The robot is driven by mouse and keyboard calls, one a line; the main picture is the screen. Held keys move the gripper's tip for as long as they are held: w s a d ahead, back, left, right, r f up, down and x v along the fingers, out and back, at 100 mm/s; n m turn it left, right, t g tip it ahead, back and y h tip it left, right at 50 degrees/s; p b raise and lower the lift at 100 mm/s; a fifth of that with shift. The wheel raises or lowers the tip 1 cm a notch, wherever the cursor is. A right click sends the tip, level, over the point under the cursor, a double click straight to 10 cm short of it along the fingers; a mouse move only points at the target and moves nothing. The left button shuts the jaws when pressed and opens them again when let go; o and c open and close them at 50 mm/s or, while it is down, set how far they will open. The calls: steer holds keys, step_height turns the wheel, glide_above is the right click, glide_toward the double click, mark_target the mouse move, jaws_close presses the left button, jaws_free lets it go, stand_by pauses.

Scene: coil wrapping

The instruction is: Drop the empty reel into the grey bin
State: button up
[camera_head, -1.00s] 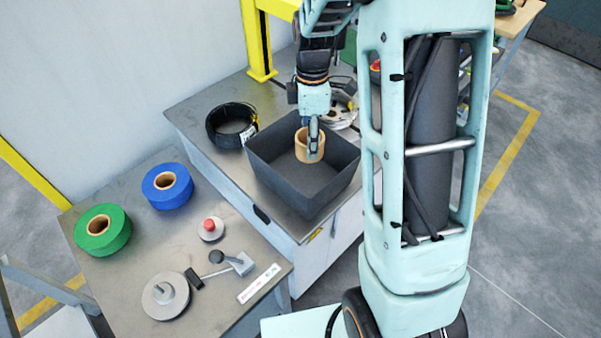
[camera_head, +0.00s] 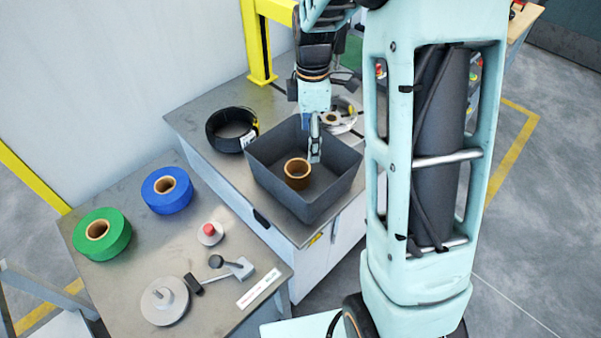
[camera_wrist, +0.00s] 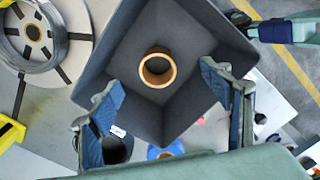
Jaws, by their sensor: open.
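The empty reel (camera_head: 297,174), a short tan-brown ring, is inside the grey bin (camera_head: 325,195). In the wrist view the reel (camera_wrist: 157,70) stands on the bin floor with its open end facing up, apart from the fingers. The bin's walls (camera_wrist: 110,50) surround it. My gripper (camera_head: 314,150) is over the bin, above and to the right of the reel in the head view. In the wrist view its two fingers (camera_wrist: 160,105) are spread wide with nothing between them.
A black coil (camera_head: 232,127) lies left of the bin, and a white reel of wire (camera_head: 335,121) lies behind it. The near bench holds green tape (camera_head: 102,233), blue tape (camera_head: 167,190), a red-knobbed part (camera_head: 209,232) and a crank (camera_head: 228,268). A yellow post (camera_head: 256,45) stands behind.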

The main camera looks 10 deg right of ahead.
step_height(320, 180, up, 10)
stand_by(0.3)
steer(key=shift+f, duration=0.1)
